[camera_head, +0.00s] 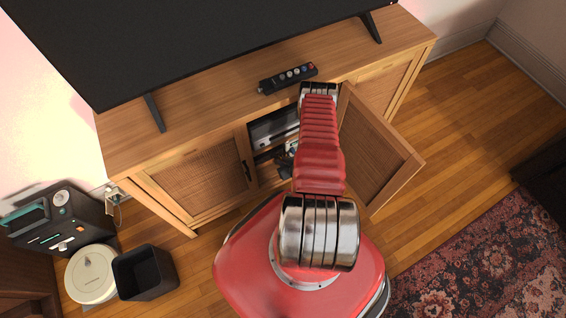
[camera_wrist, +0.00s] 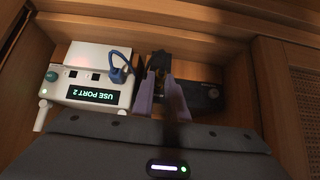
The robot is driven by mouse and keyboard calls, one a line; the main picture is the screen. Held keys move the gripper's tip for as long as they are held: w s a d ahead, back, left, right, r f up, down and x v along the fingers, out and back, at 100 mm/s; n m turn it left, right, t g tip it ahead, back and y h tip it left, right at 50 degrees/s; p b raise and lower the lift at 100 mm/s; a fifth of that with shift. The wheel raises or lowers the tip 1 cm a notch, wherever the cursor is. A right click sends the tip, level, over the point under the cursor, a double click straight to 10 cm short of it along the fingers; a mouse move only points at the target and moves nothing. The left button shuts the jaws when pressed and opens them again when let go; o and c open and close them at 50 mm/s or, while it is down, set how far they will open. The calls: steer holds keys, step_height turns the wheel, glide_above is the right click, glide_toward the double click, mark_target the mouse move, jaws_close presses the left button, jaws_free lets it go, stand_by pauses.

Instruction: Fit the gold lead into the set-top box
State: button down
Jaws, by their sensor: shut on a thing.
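In the wrist view my gripper (camera_wrist: 161,78) has its two lilac fingers close together inside the cabinet. They are shut on a small dark piece, seemingly the end of the lead, but its gold colour is not clear. A white box (camera_wrist: 92,75) with ports and a lit panel reading "USE PORT 2" upside down is at left, with a blue lead (camera_wrist: 121,68) at it. A dark box (camera_wrist: 208,97), perhaps the set-top box, is right of the fingers and partly hidden by them. Whether the held piece touches either box cannot be told. In the head view my arm hides the gripper.
The wooden cabinet (camera_head: 190,128) has its right door (camera_head: 375,150) swung open beside my arm. A black bin (camera_head: 145,272) and a round white device (camera_head: 91,274) stand on the floor at left.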

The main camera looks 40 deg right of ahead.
steer(key=shift+w+d, duration=0.25)
steer(key=shift+w, duration=0.6)
stand_by(0.7)
steer(key=c, duration=1.7)
jaws_free()
steer(key=shift+o, duration=0.2)
steer(key=shift+v, duration=3)
